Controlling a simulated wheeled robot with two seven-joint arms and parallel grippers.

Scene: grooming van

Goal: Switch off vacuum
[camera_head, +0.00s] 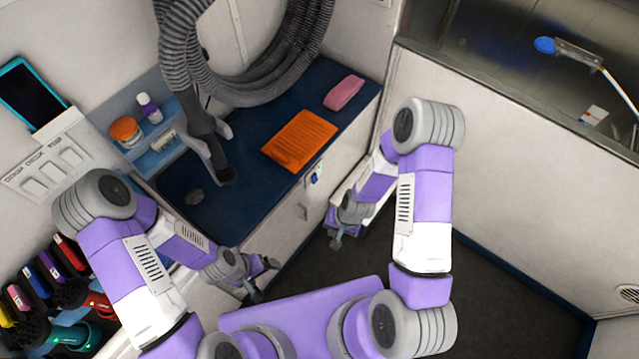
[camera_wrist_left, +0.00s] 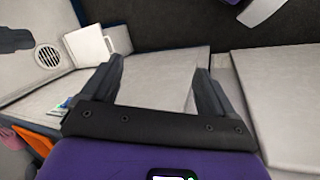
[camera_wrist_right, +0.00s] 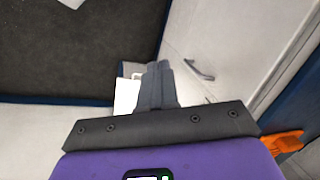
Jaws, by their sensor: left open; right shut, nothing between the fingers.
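The vacuum's grey ribbed hose (camera_head: 190,65) hangs in loops on the back wall, its dark nozzle end (camera_head: 213,150) pointing down over the blue counter. A white panel with three rocker switches (camera_head: 52,172) is on the left wall; its small labels are unreadable. Which switch belongs to the vacuum, and whether it is on, I cannot tell. My left gripper (camera_head: 265,280) is open and empty, low in front of the counter, right of and below the panel; its fingers show apart in the left wrist view (camera_wrist_left: 160,70). My right gripper (camera_head: 336,238) is shut and empty near the cabinet's right end.
The blue counter (camera_head: 235,205) holds an orange towel (camera_head: 300,140) and a pink item (camera_head: 344,92). A shelf (camera_head: 150,160) with bottles and a dark tablet (camera_head: 30,95) are on the left. Several coloured tools (camera_head: 45,265) hang below the panel. The floor at right is clear.

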